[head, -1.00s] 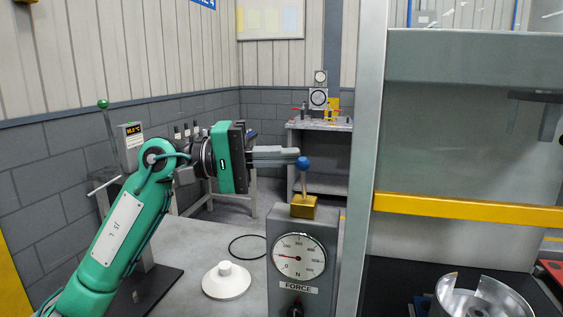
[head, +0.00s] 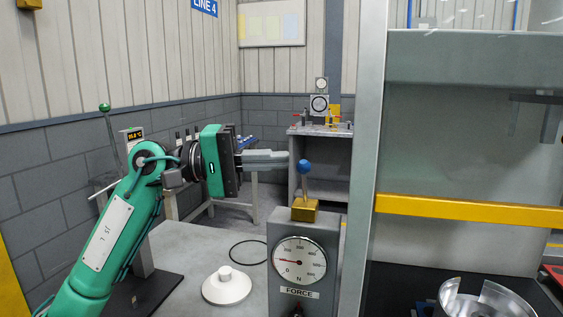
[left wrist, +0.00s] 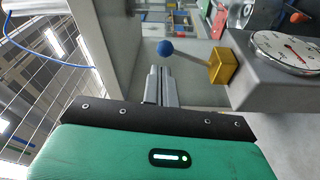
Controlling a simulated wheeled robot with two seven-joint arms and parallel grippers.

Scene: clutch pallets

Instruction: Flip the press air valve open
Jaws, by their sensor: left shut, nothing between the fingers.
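The air valve is a lever with a blue ball knob (head: 304,165) on a brass block (head: 304,210), on top of the grey force gauge box (head: 330,241). The lever stands nearly upright in the head view. In the left wrist view the blue knob (left wrist: 165,48) is just beyond my fingertips, and the brass block (left wrist: 222,68) is to the right. My left gripper (head: 287,159) is shut and empty, its fingers level, with the tips close to the left of the knob. I cannot tell whether they touch it. My right gripper is not in view.
A white round cone-shaped piece (head: 227,285) and a black ring (head: 249,252) lie on the grey table left of the gauge box. The press frame (head: 383,120) with its yellow bar (head: 470,208) stands to the right. A metal part (head: 487,301) sits at lower right.

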